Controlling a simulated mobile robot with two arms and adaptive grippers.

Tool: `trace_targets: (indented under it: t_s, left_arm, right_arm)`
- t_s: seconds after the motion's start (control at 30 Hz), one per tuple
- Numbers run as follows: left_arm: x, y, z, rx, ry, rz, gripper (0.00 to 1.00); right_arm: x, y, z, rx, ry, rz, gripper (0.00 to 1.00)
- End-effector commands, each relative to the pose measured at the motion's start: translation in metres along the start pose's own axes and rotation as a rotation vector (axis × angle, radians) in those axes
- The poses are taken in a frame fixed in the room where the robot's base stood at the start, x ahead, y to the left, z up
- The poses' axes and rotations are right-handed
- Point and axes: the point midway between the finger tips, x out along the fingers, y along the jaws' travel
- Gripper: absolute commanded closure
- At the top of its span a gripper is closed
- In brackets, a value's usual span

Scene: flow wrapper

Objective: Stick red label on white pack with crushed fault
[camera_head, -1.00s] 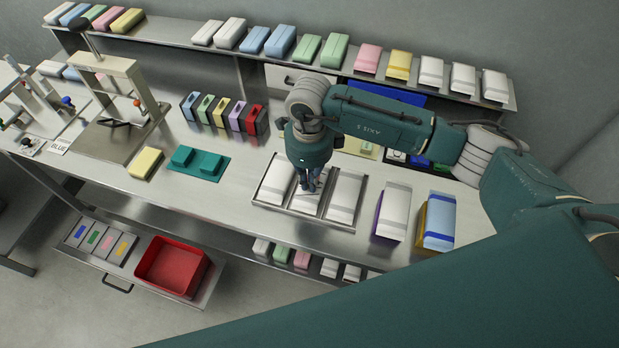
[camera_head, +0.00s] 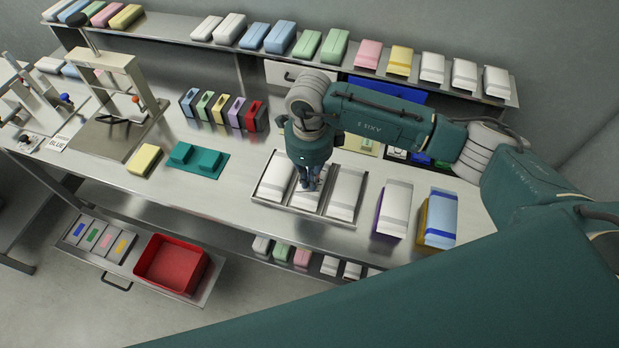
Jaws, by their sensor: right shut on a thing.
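A metal tray (camera_head: 290,209) on the bench holds three white packs side by side: left (camera_head: 272,180), middle (camera_head: 304,202) and right (camera_head: 345,192). I cannot make out which one is crushed. My right gripper (camera_head: 309,187) points down over the middle pack, its fingertips at or just above the pack's top. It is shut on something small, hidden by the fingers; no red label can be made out. A row of coloured holders stands behind to the left, with a red one (camera_head: 256,116) at its right end. My left gripper is not in view.
Two larger packs, white (camera_head: 396,205) and blue-banded (camera_head: 439,222), stand right of the tray. A teal fixture (camera_head: 208,163) and a yellow pack (camera_head: 145,159) lie left. A shelf of packs runs behind. A red bin (camera_head: 172,265) sits low in front.

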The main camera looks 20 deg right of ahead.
Motion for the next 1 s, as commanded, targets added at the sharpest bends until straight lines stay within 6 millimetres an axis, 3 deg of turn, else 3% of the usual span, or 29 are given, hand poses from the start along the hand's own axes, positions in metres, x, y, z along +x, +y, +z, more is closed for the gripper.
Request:
trace_targets:
  t_s: [1.0]
  left_arm:
    - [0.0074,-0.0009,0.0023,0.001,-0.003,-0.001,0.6]
  right_arm:
    - [0.0052,0.0005,-0.001,0.0,0.003,0.001,1.0]
